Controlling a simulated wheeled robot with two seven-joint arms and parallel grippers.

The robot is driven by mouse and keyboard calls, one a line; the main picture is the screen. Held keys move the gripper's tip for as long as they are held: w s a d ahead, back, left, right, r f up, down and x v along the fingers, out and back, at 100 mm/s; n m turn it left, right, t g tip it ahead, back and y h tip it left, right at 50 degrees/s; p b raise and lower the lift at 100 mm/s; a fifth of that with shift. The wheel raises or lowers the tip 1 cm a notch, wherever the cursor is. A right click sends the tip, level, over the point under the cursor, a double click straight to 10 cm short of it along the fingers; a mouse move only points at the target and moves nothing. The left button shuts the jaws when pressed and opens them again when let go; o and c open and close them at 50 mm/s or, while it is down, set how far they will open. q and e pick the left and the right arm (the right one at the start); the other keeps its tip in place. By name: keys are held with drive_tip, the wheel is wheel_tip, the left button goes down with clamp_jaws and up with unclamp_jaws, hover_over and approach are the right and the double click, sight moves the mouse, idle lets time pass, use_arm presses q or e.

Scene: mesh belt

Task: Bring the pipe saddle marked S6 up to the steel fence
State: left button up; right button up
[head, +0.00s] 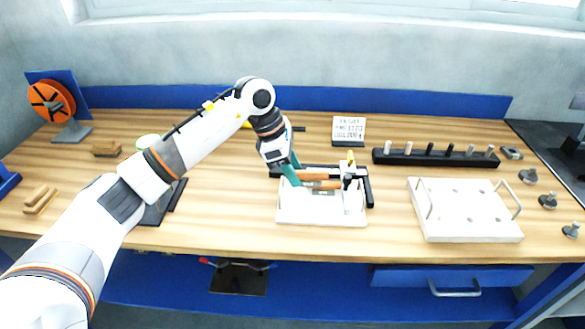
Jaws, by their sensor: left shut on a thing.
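My left gripper (294,180) reaches down from the left over a white plate (290,214) at the middle of the bench. It is shut on a small piece that is mostly hidden by the teal fingers. I cannot tell which part is the pipe saddle, and no S6 mark is legible. My right gripper is not in view.
A white board with handles (466,222) lies to the right. Behind it stands a black rack with pegs (420,159). An orange spool (50,101) is at the far left. The wood between plate and board is clear.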

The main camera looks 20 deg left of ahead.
sight(316, 209)
use_arm(q)
drive_tip(key=shift+f+b, duration=3.6)
drive_tip(key=shift+f, duration=1.2)
drive_tip(key=shift+w+d, duration=0.2)
drive_tip(key=shift+d, duration=0.55)
drive_tip(key=shift+w+d, duration=0.25)
drive_tip(key=shift+d, duration=0.5)
drive_tip(key=shift+w+d, duration=0.2)
drive_tip(key=shift+d, duration=0.55)
drive_tip(key=o, duration=1.3)
drive_tip(key=shift+a+r, duration=0.1)
drive_tip(key=b+v, duration=0.2)
drive_tip(key=v, duration=0.9)
drive_tip(key=shift+s+a+r, duration=0.1)
drive_tip(key=shift+a+r, duration=0.05)
drive_tip(key=shift+r, duration=0.2)
